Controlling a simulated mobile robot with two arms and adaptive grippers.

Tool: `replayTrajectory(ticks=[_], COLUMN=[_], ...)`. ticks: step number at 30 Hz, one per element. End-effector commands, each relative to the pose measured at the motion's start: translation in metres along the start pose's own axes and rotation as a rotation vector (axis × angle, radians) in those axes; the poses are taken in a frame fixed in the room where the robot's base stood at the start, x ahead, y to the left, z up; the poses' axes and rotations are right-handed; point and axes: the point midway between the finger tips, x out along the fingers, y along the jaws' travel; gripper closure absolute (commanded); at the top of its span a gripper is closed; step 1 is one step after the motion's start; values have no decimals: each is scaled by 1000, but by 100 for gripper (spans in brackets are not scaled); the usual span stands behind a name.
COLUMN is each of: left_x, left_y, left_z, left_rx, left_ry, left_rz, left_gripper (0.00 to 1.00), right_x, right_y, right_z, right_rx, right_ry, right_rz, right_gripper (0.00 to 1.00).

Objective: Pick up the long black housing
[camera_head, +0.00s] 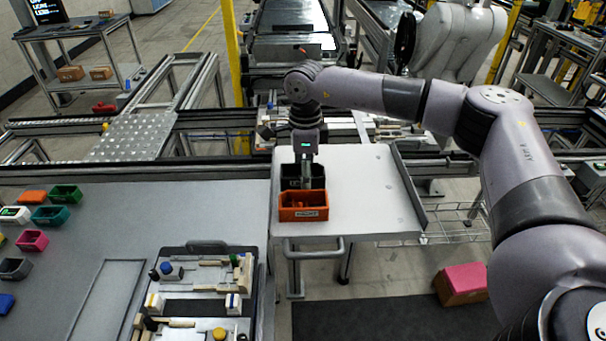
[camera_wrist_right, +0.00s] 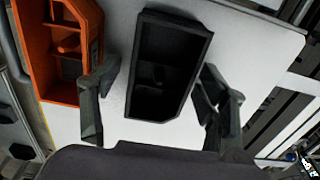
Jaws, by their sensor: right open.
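The long black housing (camera_wrist_right: 168,95) is an open-topped box with inner dividers. It lies on the white table in the right wrist view. In the head view the black housing (camera_head: 318,183) stands just behind an orange bin and is partly hidden by my right gripper. My right gripper (camera_head: 306,172) points down over it. In the right wrist view the right gripper (camera_wrist_right: 158,72) is open, with one finger on each side of the housing and a gap on both sides. I cannot tell how far the fingertips are above the table. My left gripper is not in view.
The orange bin (camera_head: 303,212) stands close in front of the housing, left of it in the wrist view. The white table (camera_head: 365,190) is clear to the right, up to a raised edge (camera_head: 408,185). Small coloured bins and a parts tray (camera_head: 205,250) occupy the grey bench.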

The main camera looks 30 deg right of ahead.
Motion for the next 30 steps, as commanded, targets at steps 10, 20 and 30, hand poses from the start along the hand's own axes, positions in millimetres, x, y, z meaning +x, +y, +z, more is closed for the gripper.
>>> replayTrajectory(ticks=[10, 20, 30], left_x=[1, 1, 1], left_y=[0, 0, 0], left_z=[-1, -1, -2], left_rx=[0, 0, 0], left_ry=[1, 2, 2], left_rz=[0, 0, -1], left_gripper=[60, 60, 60], right_x=[0, 0, -1], right_y=[0, 0, 0], right_z=[0, 0, 0], right_rx=[0, 0, 0], right_ry=[0, 0, -1], right_rz=[0, 0, 0], right_gripper=[46, 68, 87])
